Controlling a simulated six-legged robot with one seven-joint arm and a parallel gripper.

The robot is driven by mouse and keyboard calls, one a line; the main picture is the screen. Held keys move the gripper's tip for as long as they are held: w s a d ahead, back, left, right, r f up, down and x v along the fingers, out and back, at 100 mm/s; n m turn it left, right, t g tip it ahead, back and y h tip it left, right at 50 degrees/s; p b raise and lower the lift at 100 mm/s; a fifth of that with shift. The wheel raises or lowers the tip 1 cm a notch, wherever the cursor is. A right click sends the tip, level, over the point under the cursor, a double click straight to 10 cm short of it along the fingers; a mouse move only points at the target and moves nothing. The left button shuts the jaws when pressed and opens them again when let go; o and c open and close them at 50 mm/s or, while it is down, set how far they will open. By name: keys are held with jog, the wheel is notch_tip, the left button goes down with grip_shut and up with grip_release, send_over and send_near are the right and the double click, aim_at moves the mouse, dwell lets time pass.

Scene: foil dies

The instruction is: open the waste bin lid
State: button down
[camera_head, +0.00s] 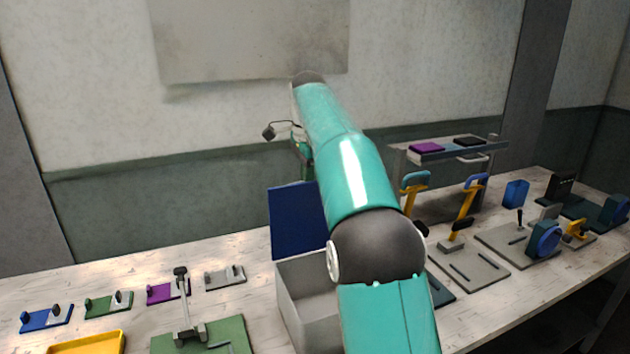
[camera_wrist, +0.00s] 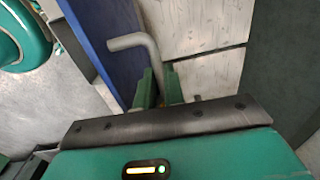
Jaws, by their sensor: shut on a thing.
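The waste bin (camera_head: 290,310) is a grey open-topped box on the bench, partly hidden behind my arm. Its blue lid (camera_head: 295,222) stands raised, near upright, at the back of the bin. In the wrist view the lid (camera_wrist: 100,38) is a blue panel left of the fingers. A grey bent handle (camera_wrist: 150,48) comes off the lid and runs down between the green fingers. My gripper (camera_wrist: 160,86) is shut on this handle. In the head view my arm mostly hides the gripper and the handle.
A green plate with a grey lever fixture (camera_head: 190,325) and a yellow tray (camera_head: 88,344) lie left of the bin. Small colored blocks line the bench behind them. Clamp fixtures (camera_head: 468,265) and a raised shelf (camera_head: 445,150) stand on the right.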

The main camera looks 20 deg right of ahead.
jog(key=shift+w+a, duration=0.15)
jog(key=shift+w, duration=0.4)
jog(key=c, duration=1.5)
grip_release()
jog(key=shift+s+r, duration=0.1)
jog(key=s+r, duration=0.1)
jog(key=r, duration=0.2)
jog(key=s+r, duration=0.2)
jog(key=r, duration=0.1)
jog(key=s+r, duration=0.2)
jog(key=r, duration=0.1)
jog(key=shift+s+a+r, duration=0.15)
jog(key=shift+s+a, duration=0.05)
jog(key=shift+a, duration=0.05)
jog(key=s+r, duration=0.1)
jog(key=s, duration=0.1)
jog(key=s+r, duration=0.1)
jog(key=s, duration=0.2)
jog(key=s+a+r, duration=0.1)
jog(key=s, duration=0.2)
jog(key=shift+s+r, duration=0.15)
jog(key=shift+r, duration=0.1)
